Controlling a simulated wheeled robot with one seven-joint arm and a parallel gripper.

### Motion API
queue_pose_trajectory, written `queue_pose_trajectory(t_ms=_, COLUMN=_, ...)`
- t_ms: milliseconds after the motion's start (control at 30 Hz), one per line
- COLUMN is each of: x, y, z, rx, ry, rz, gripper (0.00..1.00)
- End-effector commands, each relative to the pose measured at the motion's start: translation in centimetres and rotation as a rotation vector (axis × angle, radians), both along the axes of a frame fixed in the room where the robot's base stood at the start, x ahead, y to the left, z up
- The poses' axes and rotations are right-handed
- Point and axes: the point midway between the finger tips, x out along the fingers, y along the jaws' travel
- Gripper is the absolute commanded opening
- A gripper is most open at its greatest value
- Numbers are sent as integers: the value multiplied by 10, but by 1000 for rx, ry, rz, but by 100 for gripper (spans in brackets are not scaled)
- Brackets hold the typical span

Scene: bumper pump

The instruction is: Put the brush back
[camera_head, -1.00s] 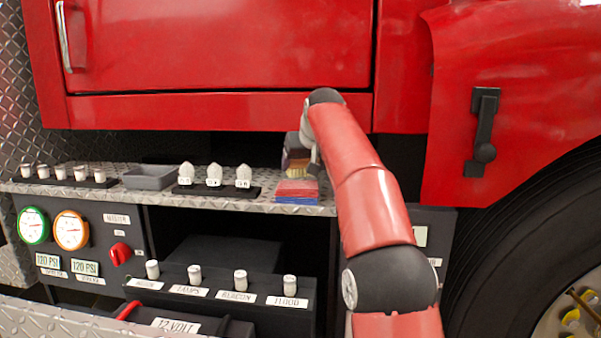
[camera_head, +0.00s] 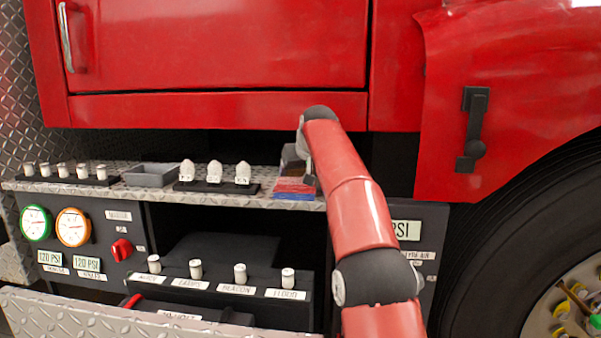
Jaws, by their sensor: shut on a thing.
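My gripper (camera_head: 296,158) is at the right end of the diamond-plate shelf, partly hidden by my own arm. It is shut on the brush (camera_head: 293,168), which shows only as a small brown patch below the grey gripper. The brush is just above or behind a red and blue block (camera_head: 295,188) on the shelf. I cannot tell whether the brush touches the block or the shelf. Its bristles are not clear in this view.
The diamond-plate shelf (camera_head: 135,192) also holds a grey tray (camera_head: 150,175), three white bulbs on a black base (camera_head: 215,187), and a row of several white knobs (camera_head: 62,171). The red truck panel (camera_head: 220,108) overhangs the shelf. A switch panel (camera_head: 225,285) is below.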

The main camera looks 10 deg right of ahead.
Motion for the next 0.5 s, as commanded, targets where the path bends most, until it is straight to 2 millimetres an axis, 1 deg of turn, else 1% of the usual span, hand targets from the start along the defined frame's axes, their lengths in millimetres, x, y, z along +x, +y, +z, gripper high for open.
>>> queue_pose_trajectory(t_ms=67, x=0, y=0, z=-2, rx=0, ry=0, rz=0, gripper=48)
queue_pose_trajectory(t_ms=100, x=0, y=0, z=-1, rx=0, ry=0, rz=0, gripper=80)
queue_pose_trajectory(t_ms=233, x=0, y=0, z=-1, rx=0, ry=0, rz=0, gripper=97)
queue_pose_trajectory(t_ms=500, x=0, y=0, z=0, rx=0, ry=0, rz=0, gripper=98)
